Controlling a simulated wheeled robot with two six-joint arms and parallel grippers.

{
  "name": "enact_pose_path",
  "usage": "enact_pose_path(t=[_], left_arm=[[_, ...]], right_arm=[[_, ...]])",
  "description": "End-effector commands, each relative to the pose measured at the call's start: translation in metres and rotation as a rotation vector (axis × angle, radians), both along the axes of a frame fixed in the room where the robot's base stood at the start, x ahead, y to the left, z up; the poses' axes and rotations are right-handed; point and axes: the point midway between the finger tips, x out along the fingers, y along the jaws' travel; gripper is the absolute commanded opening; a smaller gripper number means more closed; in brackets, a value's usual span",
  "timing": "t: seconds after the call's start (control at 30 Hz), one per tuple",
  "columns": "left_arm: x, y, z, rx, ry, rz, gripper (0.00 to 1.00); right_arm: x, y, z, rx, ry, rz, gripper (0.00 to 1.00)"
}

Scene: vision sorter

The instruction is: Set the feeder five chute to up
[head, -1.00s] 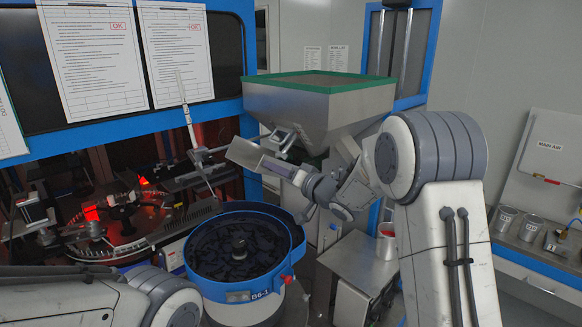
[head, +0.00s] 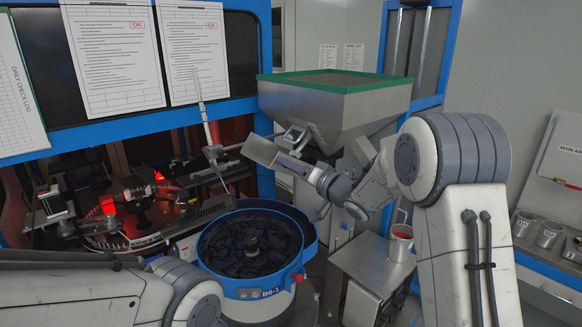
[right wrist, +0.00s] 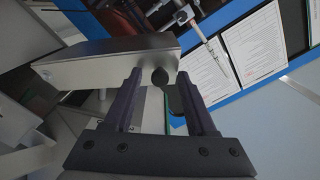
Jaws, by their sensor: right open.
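A grey metal chute (head: 261,151) sticks out to the left below the green-rimmed hopper (head: 335,95), above the bowl. I take it to be the feeder five chute; no number on it is readable. In the right wrist view the chute (right wrist: 105,70) shows as a box-like metal piece across the fingertips. My right gripper (head: 300,165) is at the chute's near side. Its fingers (right wrist: 160,88) are open, with a dark round knob (right wrist: 160,76) between them; I cannot tell whether they touch it. My left arm shows at the bottom left, its gripper out of view.
A blue-rimmed bowl (head: 310,238) with dark parts stands below the chute. A red-lit machine (head: 140,205) is at the left, with a thin pole (head: 203,112) near the chute.

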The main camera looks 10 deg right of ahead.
Motion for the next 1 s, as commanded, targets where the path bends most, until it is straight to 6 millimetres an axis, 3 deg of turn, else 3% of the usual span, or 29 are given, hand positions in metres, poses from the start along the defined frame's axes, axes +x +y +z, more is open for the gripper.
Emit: enact_pose_path(t=[0.3,0.6,1.0], left_arm=[[0.0,0.0,-0.034,0.0,0.0,-0.003,0.0],[0.0,0.0,-0.051,0.0,0.0,-0.005,0.0],[0.0,0.0,-0.051,0.0,0.0,-0.005,0.0]], right_arm=[[-0.043,-0.03,-0.005,-0.002,-0.004,-0.005,0.57],[-0.081,-0.055,-0.002,0.0,-0.002,-0.003,0.57],[-0.086,-0.057,0.0,0.0,-0.001,-0.001,0.57]])
